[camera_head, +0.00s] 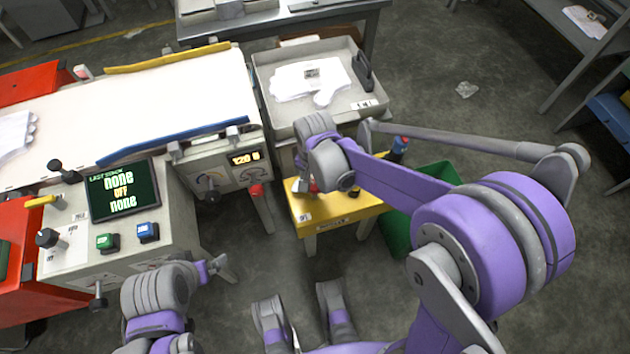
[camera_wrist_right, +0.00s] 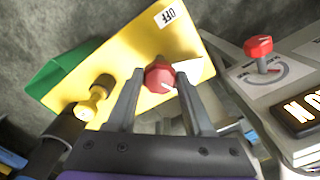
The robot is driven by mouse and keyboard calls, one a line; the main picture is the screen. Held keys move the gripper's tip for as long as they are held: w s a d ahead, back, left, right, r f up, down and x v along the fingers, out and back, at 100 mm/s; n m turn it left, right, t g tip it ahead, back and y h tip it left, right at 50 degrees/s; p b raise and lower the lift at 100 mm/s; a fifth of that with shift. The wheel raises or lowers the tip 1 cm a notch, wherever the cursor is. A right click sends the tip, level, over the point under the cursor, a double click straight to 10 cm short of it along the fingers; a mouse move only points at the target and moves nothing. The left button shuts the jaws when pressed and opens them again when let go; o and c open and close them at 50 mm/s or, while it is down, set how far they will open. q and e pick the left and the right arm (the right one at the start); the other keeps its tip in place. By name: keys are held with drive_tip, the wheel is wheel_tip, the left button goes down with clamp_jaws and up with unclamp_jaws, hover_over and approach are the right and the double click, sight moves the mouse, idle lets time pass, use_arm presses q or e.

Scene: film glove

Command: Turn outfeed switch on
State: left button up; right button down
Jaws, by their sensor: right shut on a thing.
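A red knob switch (camera_wrist_right: 160,76) stands on a yellow stand (camera_head: 349,213), which also shows in the wrist view (camera_wrist_right: 105,55). A white label reading OFF (camera_wrist_right: 168,15) is near the stand's edge. My right gripper (camera_wrist_right: 158,85) is shut on the red knob, one finger on each side; a white mark shows on the knob. In the head view my right gripper (camera_head: 314,186) is over the left part of the stand and mostly hides the knob. My left gripper (camera_head: 220,267) is beside the control console, its jaw opening unclear.
A second red knob (camera_head: 257,190) is on the panel left of the stand. A grey tray (camera_head: 372,107) holds white gloves (camera_head: 310,80). A green bin (camera_head: 400,235) stands right of the stand.

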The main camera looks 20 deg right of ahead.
use_arm(q)
drive_tip(key=shift+r, duration=0.2)
use_arm(e)
drive_tip(key=m, duration=0.4)
drive_tip(key=shift+m, duration=0.3)
drive_tip(key=shift+c, duration=1.4)
unclamp_jaws()
use_arm(q)
wheel_tip(320, 180, up, 3)
drive_tip(key=p, duration=0.2)
drive_tip(key=shift+f+p, duration=0.1)
drive_tip(key=shift+p, duration=0.3)
use_arm(e)
wheel_tip(320, 180, up, 11)
drive_tip(key=shift+f, duration=0.1)
use_arm(q)
wheel_tip(320, 180, up, 13)
drive_tip(key=w+p, duration=0.2)
drive_tip(key=p, duration=0.9)
drive_tip(key=shift+t+p, duration=0.3)
drive_tip(key=shift+p, duration=0.05)
use_arm(e)
drive_tip(key=s+d+r+n+t, duration=0.2)
drive_tip(key=s+d+r+n, duration=0.1)
drive_tip(key=s+r+n, duration=0.3)
drive_tip(key=s+d+r+n+t, duration=0.3)
drive_tip(key=s+r+n, duration=0.3)
drive_tip(key=s, duration=0.1)
drive_tip(key=shift+s+d+r, duration=0.2)
drive_tip(key=shift+s+r, duration=0.2)
